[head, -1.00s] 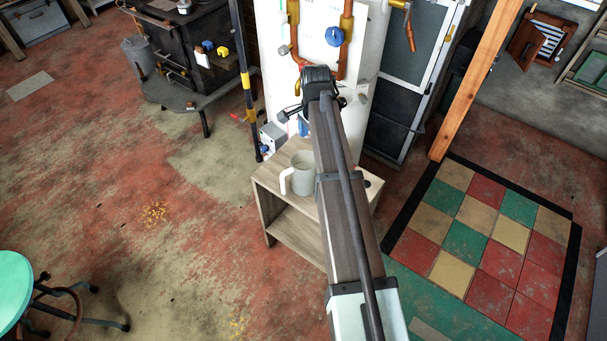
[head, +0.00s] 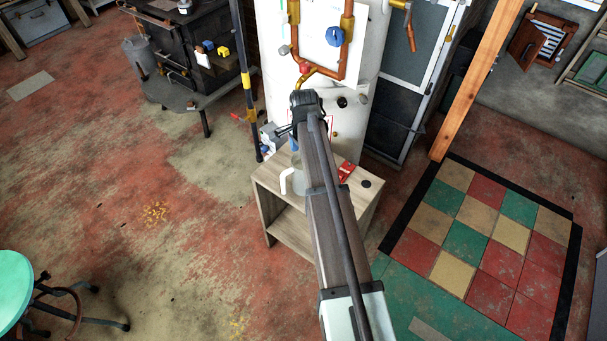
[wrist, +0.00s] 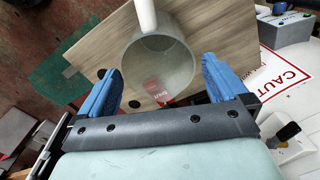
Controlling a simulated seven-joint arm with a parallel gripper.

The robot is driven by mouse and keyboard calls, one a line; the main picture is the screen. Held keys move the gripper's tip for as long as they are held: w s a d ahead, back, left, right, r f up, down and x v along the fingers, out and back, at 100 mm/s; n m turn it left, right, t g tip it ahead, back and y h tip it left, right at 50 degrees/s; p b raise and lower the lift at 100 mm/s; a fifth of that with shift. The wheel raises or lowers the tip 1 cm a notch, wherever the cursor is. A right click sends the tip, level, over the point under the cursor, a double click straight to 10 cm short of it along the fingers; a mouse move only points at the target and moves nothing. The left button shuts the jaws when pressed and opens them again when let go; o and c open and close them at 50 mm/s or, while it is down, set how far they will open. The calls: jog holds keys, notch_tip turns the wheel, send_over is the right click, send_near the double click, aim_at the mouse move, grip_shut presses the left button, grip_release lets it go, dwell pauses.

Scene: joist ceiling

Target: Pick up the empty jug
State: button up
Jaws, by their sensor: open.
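The jug is a pale grey, open-topped vessel with a white handle. It stands upright on a small wooden table (head: 365,200). In the head view my arm hides most of it; the handle and a strip of the body (head: 298,183) show. In the wrist view I look down at its mouth and wall (wrist: 183,52), with the handle at the top. My gripper (wrist: 162,72) is open, with one blue finger on each side of the jug's lower part in the picture. Whether they touch it I cannot tell. In the head view my gripper (head: 293,143) is above the table's back edge.
A red item (head: 346,172) and a black disc (head: 366,183) lie on the table, right of my arm. A white tank (head: 350,135) with copper pipes stands behind. A black-and-yellow pole (head: 244,85) rises at the table's back left. The floor to the left is open.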

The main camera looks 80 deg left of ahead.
aim_at(298, 177)
jog(key=shift+s+d+f, duration=0.1)
jog(key=shift+f, duration=1.15)
jog(key=shift+s+d+f, duration=0.1)
jog(key=shift+f, duration=1.15)
jog(key=c, duration=0.8)
